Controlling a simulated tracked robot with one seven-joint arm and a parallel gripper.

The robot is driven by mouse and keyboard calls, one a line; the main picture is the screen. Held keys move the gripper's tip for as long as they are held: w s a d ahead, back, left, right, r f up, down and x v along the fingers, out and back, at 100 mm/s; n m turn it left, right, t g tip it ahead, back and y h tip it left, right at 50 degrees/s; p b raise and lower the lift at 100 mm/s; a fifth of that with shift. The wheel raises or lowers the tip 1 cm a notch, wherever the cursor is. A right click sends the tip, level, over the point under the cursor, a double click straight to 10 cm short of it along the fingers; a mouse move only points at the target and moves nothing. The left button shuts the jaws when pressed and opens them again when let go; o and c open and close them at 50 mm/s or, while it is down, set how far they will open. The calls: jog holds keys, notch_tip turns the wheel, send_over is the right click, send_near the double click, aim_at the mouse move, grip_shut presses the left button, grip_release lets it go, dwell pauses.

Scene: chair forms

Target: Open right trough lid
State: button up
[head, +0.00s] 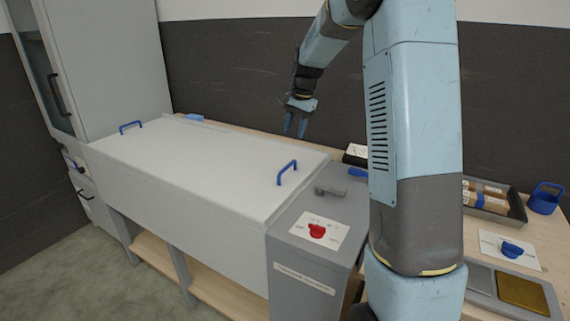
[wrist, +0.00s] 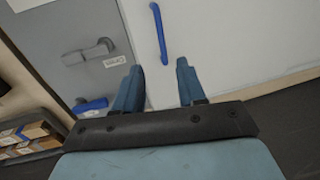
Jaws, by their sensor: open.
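The trough (head: 170,215) has a flat pale lid (head: 200,160), lying shut; I cannot make out a seam between left and right parts. A blue bar handle (head: 287,172) stands on its right end, and another blue handle (head: 130,127) is at its far left. In the wrist view the right handle (wrist: 160,33) shows upright in the picture, beyond my fingertips and roughly in line with the gap between them. My gripper (head: 297,128) is open and empty, above the back right of the lid, fingers down and apart from the handle. Its two blue fingers (wrist: 157,78) show in the wrist view.
A grey control box (head: 315,255) with a red knob (head: 317,230) and a grey lever (head: 330,191) adjoins the trough's right end. A tall cabinet (head: 110,60) stands left.

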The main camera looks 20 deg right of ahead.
aim_at(287, 167)
jog(key=f, duration=0.4)
jog(key=w+a+f, duration=0.1)
jog(key=f, duration=0.4)
jog(key=w+f, duration=0.1)
jog(key=f, duration=0.4)
jog(key=shift+w+a, duration=0.1)
jog(key=shift+a, duration=0.3)
jog(key=shift+r, duration=0.1)
grip_shut()
